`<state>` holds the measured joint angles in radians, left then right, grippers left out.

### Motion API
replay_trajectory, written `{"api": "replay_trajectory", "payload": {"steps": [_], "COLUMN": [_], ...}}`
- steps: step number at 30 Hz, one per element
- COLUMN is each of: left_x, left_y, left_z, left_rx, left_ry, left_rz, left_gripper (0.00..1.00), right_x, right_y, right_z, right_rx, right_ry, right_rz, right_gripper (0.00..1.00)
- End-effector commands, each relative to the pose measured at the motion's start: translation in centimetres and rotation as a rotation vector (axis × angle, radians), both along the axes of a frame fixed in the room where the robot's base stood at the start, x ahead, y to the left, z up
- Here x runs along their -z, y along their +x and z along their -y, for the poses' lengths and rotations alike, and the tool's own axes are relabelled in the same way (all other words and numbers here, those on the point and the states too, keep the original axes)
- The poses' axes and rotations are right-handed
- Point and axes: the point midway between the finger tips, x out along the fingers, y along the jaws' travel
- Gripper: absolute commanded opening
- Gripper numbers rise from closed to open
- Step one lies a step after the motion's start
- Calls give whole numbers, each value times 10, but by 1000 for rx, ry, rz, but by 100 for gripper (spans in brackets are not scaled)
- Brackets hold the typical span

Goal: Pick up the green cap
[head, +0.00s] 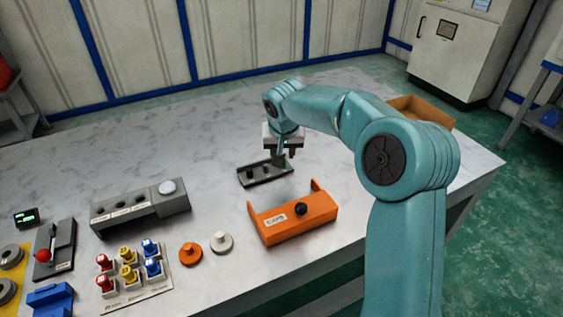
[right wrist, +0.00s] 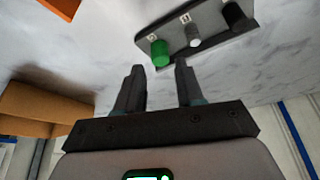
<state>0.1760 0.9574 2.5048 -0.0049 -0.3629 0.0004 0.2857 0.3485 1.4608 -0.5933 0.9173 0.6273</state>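The green cap (right wrist: 160,53) stands on one end of a dark rack (right wrist: 213,40) in the right wrist view, beside a grey-white cap (right wrist: 193,38) and a black cap (right wrist: 234,16). The rack (head: 250,181) also shows in the head view, where I cannot make out the green cap near my arm. My right gripper (head: 280,153) hangs by the far right end of the rack. In the right wrist view its fingers (right wrist: 160,72) are apart and empty, with the green cap just beyond the gap between the tips. My left gripper is not in view.
An orange holder labelled CAPS (head: 290,222) stands in front of the rack. A grey button box (head: 140,209), an orange disc (head: 190,254), a white disc (head: 221,242) and several coloured plugs lie left. A brown box (head: 425,108) is at the back right. The back left is clear.

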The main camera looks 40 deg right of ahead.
Motion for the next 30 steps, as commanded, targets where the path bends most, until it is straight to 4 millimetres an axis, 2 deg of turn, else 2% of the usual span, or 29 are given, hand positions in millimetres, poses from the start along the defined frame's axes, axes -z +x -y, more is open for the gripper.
{"api": "replay_trajectory", "payload": {"steps": [3, 6, 13, 14, 15, 17, 30], "left_x": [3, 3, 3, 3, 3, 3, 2], "left_y": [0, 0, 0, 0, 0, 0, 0], "left_z": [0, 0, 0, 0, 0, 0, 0], "left_rx": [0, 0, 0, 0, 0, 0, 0], "left_ry": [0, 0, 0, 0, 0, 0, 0], "left_rz": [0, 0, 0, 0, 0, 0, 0], "left_gripper": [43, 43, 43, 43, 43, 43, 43], "right_x": [21, 34, 37, 37, 37, 37, 34], "right_y": [6, 11, 13, 13, 13, 13, 13], "right_z": [4, 8, 10, 10, 10, 10, 9], "right_rx": [1, 1, 1, 1, 1, 0, 0], "right_ry": [1, 2, 0, 0, 0, 0, -1], "right_rz": [-4, -3, 2, 2, 2, 1, 1], "right_gripper": [37, 37, 37, 34, 21, 1, 0]}}
